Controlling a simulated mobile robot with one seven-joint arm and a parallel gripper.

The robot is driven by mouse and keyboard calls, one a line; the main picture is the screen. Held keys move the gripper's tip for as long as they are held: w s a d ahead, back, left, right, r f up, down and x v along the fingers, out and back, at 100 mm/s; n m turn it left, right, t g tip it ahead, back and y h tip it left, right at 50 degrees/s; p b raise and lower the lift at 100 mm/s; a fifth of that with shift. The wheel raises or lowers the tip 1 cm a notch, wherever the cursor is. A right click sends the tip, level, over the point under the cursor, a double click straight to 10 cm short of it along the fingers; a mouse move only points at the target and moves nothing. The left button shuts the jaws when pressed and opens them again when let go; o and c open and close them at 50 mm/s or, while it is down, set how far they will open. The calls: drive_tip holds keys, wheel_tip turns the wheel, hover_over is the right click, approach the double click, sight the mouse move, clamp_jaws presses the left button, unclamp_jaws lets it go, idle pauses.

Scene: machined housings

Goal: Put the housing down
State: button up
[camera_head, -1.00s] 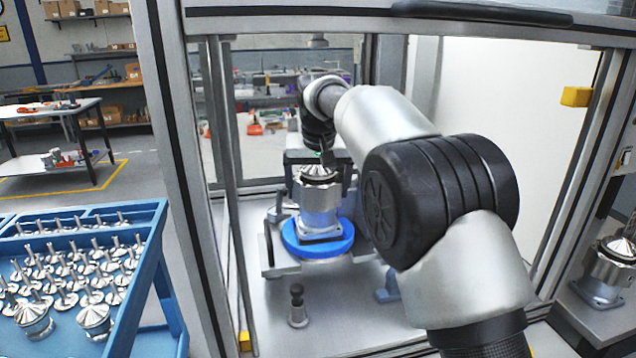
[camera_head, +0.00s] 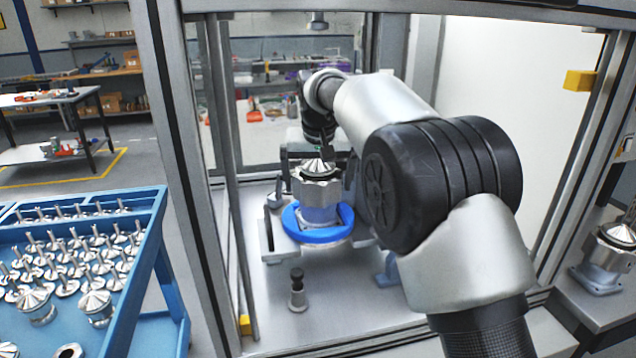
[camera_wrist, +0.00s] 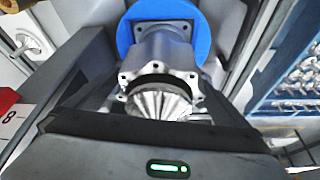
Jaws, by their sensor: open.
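The housing (camera_head: 320,192) is a silver machined body with a ribbed cone on top. It stands upright at the blue ring (camera_head: 318,236) of the fixture inside the cell, its lower end partly hidden by the ring's front. My gripper (camera_head: 318,174) is at the housing's upper part, reaching in from behind. In the wrist view the housing (camera_wrist: 165,62) lies between the spread fingers of my gripper (camera_wrist: 155,78), with the blue ring (camera_wrist: 200,28) beyond it. The jaws are open; any finger contact is too unclear to tell.
A small dark-topped post (camera_head: 297,292) stands in front of the fixture. A blue rack (camera_head: 140,262) with several metal parts is at left, outside the frame post (camera_head: 185,200). Another housing (camera_head: 606,258) stands at far right. The cell floor (camera_head: 345,295) in front is mostly bare.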

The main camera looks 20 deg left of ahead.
sight(319, 164)
drive_tip(key=v, duration=0.7)
drive_tip(key=shift+p, duration=0.35)
